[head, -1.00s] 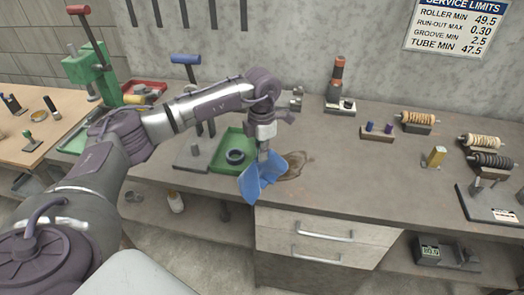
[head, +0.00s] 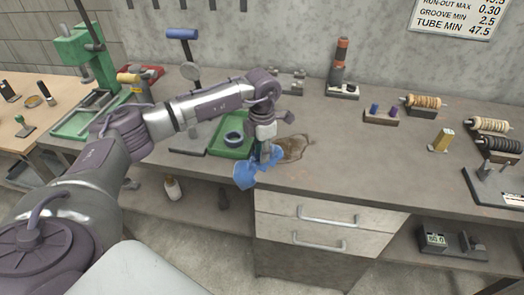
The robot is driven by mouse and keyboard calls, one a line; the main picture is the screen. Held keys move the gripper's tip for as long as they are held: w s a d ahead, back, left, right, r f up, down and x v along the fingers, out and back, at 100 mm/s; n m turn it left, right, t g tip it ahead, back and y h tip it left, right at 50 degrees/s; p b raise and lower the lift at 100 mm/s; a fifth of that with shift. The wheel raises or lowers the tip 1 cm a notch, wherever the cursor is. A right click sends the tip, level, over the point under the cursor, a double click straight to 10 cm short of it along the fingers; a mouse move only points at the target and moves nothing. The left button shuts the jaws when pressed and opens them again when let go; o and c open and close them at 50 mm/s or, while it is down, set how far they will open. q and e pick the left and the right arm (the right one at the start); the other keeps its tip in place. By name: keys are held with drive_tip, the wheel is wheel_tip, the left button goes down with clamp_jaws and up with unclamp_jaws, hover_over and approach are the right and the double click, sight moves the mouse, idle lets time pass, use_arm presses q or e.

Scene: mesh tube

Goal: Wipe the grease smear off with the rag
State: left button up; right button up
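A brown grease smear (head: 293,148) lies on the grey bench top, just right of my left gripper. My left gripper (head: 266,158) points down near the bench's front edge and is shut on a crumpled blue rag (head: 252,171). The rag hangs around the fingertips and partly over the front edge. It sits at the smear's left side; I cannot tell whether it touches the smear. My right gripper is not in view.
A green tray (head: 216,147) with a dark ring stands just left of the gripper. A red-topped device (head: 341,70) stands behind the smear. Rollers (head: 424,102) and a brass block (head: 440,140) are to the right.

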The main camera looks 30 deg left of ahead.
use_arm(q)
drive_tip(key=o, duration=1)
